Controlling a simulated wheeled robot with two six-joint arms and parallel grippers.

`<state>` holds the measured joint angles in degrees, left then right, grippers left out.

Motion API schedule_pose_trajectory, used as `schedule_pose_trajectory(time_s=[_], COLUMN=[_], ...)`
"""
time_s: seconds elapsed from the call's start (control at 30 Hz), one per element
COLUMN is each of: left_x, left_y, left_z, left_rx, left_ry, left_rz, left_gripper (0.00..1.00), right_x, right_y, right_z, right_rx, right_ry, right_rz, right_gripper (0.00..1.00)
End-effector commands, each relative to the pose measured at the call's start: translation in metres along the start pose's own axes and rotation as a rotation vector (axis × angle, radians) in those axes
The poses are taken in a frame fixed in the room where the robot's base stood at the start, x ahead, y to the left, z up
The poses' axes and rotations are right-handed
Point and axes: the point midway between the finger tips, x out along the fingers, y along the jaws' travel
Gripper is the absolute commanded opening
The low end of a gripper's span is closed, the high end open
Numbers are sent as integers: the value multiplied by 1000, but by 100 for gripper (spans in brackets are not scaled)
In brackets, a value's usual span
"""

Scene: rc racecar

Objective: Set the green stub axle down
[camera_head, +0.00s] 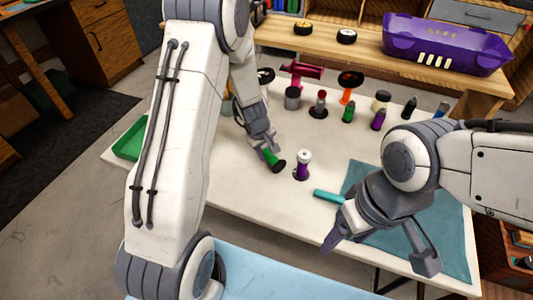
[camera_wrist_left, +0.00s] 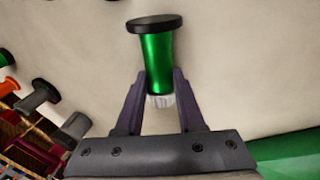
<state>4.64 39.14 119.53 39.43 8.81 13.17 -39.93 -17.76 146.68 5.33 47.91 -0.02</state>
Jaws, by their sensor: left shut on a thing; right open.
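The green stub axle (camera_head: 270,157) has a green body and a wide black flange at one end. My left gripper (camera_head: 266,152) is shut on it near the middle of the table (camera_head: 232,185). In the left wrist view the green stub axle (camera_wrist_left: 157,62) sits between the two fingertips of my left gripper (camera_wrist_left: 161,90), flange pointing away. I cannot tell whether the axle touches the table. My right gripper (camera_head: 378,246) is open and empty over the teal mat (camera_head: 451,225) at the right.
A purple and white part (camera_head: 302,166) stands just right of the held axle. A teal cylinder (camera_head: 328,196) lies by the mat. Several upright parts, including another green one (camera_head: 348,112), stand along the back. A green tray (camera_head: 130,142) is at the left.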

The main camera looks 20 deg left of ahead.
Motion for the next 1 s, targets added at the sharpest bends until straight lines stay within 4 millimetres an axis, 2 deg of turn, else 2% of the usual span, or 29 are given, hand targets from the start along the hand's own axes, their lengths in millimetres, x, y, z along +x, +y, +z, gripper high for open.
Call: schedule_pose_trajectory(time_s=[0.23,0.27,0.3,0.33,0.6,0.73,0.87,1.0], left_x=[4,2,2,2,2,-5,-28,-60], left_y=[-1,0,0,0,0,1,2,2], left_z=[0,0,0,0,0,0,-1,-1], left_rx=[0,0,0,0,0,0,1,1], left_ry=[0,0,0,0,0,0,1,2], left_rz=[0,0,0,0,0,0,2,2], left_gripper=[0,49,64,68,68,68,68,68], right_x=[5,3,2,2,2,-4,-16,-30], right_y=[0,0,0,0,0,0,-1,-2], right_z=[0,0,0,0,0,0,-1,-2], right_rx=[0,0,0,0,0,0,0,0], right_ry=[0,0,0,0,0,0,0,0], right_rz=[0,0,0,0,0,0,0,0], right_gripper=[68,68,68,68,68,68,68,68])
